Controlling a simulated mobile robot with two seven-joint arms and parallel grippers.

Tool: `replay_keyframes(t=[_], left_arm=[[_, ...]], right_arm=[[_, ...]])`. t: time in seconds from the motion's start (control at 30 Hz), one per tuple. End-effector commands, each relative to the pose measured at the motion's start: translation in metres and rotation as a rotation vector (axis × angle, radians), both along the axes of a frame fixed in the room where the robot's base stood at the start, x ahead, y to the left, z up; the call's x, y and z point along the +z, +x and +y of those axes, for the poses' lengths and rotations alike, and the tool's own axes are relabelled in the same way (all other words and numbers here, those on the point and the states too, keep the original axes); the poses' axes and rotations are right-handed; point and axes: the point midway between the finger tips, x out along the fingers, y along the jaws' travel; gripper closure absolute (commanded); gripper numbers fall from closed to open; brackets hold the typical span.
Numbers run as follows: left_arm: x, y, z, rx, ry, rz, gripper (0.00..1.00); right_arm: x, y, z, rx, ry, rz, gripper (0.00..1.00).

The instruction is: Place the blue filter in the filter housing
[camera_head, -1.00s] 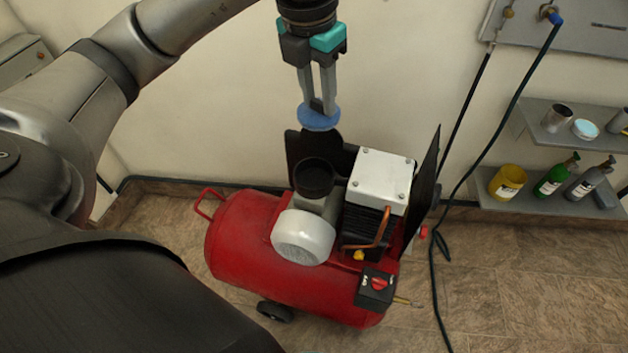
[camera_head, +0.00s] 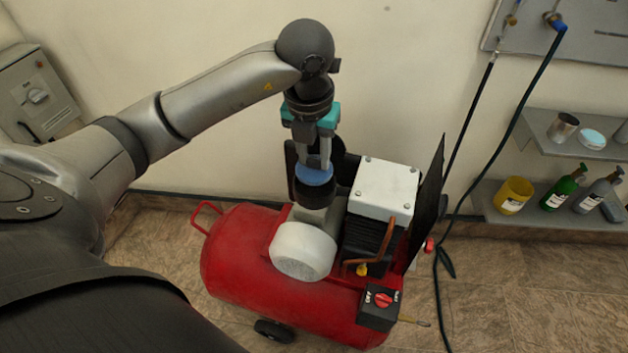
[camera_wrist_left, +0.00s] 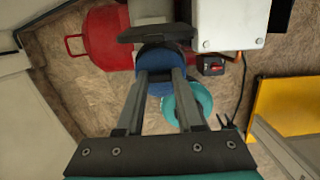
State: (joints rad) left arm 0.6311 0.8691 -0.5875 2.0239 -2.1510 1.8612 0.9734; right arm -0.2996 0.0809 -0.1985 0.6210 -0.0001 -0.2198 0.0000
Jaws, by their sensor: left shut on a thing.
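The blue filter (camera_head: 314,175) is a round disc held between the fingertips of my left gripper (camera_head: 317,158), which points straight down. The filter housing (camera_head: 313,194) is a black cylinder on the red compressor (camera_head: 245,262). The filter is over the housing's top and hides its opening. I cannot tell whether it is seated or just above. In the left wrist view the two fingers of my left gripper (camera_wrist_left: 160,78) are shut on the blue filter (camera_wrist_left: 160,60). My right gripper is not in view.
A white box (camera_head: 386,186) and dark upright panel (camera_head: 428,205) stand right of the housing. The wall is close behind. Shelves at right hold a yellow cup (camera_head: 513,195) and bottles. A dark hose (camera_head: 505,122) hangs there. A teal ring (camera_wrist_left: 190,105) shows in the wrist view.

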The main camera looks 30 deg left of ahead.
Motion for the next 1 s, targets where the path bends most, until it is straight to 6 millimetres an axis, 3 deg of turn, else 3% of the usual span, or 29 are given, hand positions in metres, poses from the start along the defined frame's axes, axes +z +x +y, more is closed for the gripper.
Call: replay_keyframes(t=[0.03,0.27,0.5,0.9,0.93,1.0], left_arm=[[-0.009,-0.001,0.0,0.0,0.0,0.002,1.0],[-0.025,0.0,0.0,0.0,-0.001,0.0,1.0],[-0.059,0.0,0.0,-0.001,-0.001,0.002,1.0],[-0.065,0.0,0.0,-0.001,0.001,-0.002,1.0],[-0.064,0.0,0.0,-0.001,0.0,-0.001,0.62],[-0.064,0.0,0.0,-0.001,0.0,-0.001,0.54]], right_arm=[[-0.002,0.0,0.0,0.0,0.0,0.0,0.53],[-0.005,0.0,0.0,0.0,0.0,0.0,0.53],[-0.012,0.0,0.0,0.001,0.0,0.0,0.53],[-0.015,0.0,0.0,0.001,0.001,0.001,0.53],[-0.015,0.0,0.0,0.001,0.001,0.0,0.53],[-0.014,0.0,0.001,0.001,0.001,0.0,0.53]])
